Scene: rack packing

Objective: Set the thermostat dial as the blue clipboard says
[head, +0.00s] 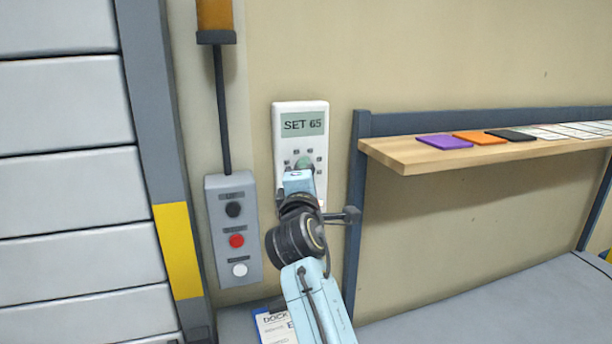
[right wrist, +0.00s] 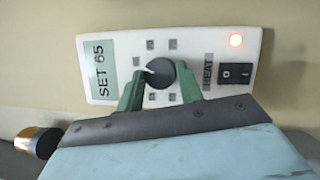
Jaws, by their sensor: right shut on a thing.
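The white thermostat (head: 284,140) is on the wall in the head view, and its display reads SET 65. In the right wrist view the thermostat (right wrist: 105,40) shows a dark round dial (right wrist: 160,71) with small marks around it. My right gripper (right wrist: 159,82) is shut on the dial, one green finger on each side. In the head view the right gripper (head: 304,168) covers the dial. The blue clipboard (head: 272,326) lies at the bottom, partly hidden by my right arm; DOCK is legible, the rest is cut off or too small. My left gripper is not in view.
A grey button box (head: 222,205) with black, red and white buttons is left of the thermostat. A wooden shelf (head: 405,157) with purple, orange and black flat items is to the right.

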